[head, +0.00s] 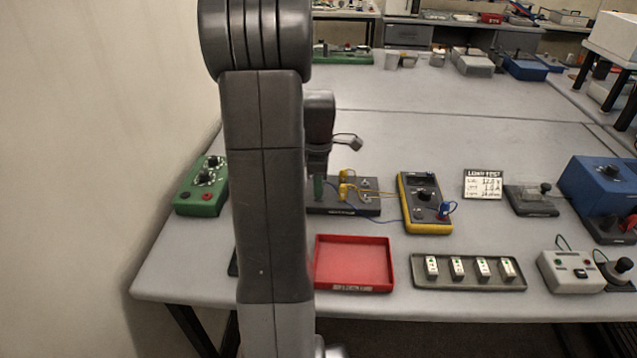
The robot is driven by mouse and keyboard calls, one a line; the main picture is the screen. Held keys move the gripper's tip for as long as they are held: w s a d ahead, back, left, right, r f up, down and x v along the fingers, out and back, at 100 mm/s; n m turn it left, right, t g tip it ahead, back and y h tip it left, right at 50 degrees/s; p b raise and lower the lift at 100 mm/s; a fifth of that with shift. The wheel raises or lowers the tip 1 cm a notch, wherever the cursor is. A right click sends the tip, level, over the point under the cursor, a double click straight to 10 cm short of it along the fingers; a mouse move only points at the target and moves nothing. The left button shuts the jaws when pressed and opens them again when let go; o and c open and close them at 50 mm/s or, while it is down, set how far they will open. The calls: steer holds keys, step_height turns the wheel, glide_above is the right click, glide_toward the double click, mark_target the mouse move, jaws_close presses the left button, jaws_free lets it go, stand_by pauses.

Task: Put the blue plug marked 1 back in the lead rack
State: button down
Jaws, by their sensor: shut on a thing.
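My gripper (319,165) points down over the left end of a dark board (370,210), and my own arm hides part of it. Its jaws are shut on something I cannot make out. A green upright piece (318,188) shows just below it. Yellow plugs (346,190) stand on the board. A thin blue lead (382,219) runs from near the board to the yellow-edged meter (427,203). A blue plug (445,209) is at the meter's lower right. I cannot read a 1 on any plug. I cannot pick out the lead rack for certain.
An empty red tray (353,262) lies in front of the board. Right of it is a grey tray (468,285) with several white blocks. A green box with knobs (204,187) stands at left. A LOAD TEST card (483,184) stands right of the meter.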

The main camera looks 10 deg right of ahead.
steer(key=shift+f, duration=0.25)
steer(key=c, duration=1.2)
jaws_free()
step_height(320, 180, up, 14)
steer(key=shift+f+b, duration=0.1)
steer(key=shift+b, duration=0.2)
step_height(320, 180, down, 14)
steer(key=shift+r, duration=0.2)
